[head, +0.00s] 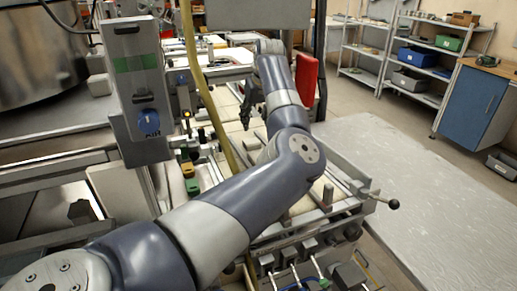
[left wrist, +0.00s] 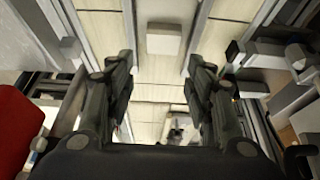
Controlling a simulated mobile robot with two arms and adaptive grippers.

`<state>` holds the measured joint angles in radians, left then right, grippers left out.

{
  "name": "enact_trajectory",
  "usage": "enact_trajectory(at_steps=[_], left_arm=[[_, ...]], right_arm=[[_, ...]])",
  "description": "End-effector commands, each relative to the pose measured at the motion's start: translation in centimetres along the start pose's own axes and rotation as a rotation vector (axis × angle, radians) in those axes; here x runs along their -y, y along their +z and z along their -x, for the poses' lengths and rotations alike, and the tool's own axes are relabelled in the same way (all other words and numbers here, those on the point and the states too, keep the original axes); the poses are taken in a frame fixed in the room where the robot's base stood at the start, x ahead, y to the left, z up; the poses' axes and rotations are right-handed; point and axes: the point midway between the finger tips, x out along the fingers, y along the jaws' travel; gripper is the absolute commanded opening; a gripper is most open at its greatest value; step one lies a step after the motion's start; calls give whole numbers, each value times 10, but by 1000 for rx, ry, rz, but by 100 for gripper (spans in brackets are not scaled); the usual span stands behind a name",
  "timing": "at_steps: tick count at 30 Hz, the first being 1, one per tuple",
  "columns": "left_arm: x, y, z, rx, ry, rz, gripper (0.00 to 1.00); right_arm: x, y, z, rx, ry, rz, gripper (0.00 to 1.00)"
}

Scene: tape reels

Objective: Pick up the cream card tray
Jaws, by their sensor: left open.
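A small cream block-like piece with a squared face (left wrist: 163,41) is near the top middle of the left wrist view; it looks like the cream card tray. It lies on a pale panelled surface (left wrist: 158,88), beyond my fingertips and roughly centred between them. My left gripper (left wrist: 160,72) is open, with one dark finger on each side and nothing between them. In the head view the left gripper (head: 249,104) shows small and dark over the machine bed, beside my arm. I cannot make out the tray there. My right gripper is in neither view.
A grey control box (head: 136,90) and a yellow hose (head: 205,90) stand left of my arm. A red part (head: 306,76) is close to its right. Metal rails flank the pale bed. Shelves (head: 412,60) and a blue cabinet (head: 472,103) stand beyond clear floor.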

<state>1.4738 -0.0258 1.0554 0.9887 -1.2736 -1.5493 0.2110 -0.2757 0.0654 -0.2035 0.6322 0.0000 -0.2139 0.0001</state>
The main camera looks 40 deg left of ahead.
Motion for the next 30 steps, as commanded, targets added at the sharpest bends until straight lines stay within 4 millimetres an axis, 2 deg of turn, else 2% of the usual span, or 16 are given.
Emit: enact_trajectory(at_steps=[1, 6, 10, 14, 22, 30], left_arm=[[1, 1, -9, 5, -3, -1, 48], [1, 1, -35, 3, -2, 0, 48], [1, 1, -45, 2, -1, 1, 48], [1, 2, -56, 4, -1, 0, 48], [3, 5, -93, 2, -1, 1, 48], [2, 5, -98, 1, 0, 1, 48]], right_arm=[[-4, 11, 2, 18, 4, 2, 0], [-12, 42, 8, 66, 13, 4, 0], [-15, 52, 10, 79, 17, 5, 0], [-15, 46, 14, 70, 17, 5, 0], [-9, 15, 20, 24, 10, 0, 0], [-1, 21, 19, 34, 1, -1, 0]])
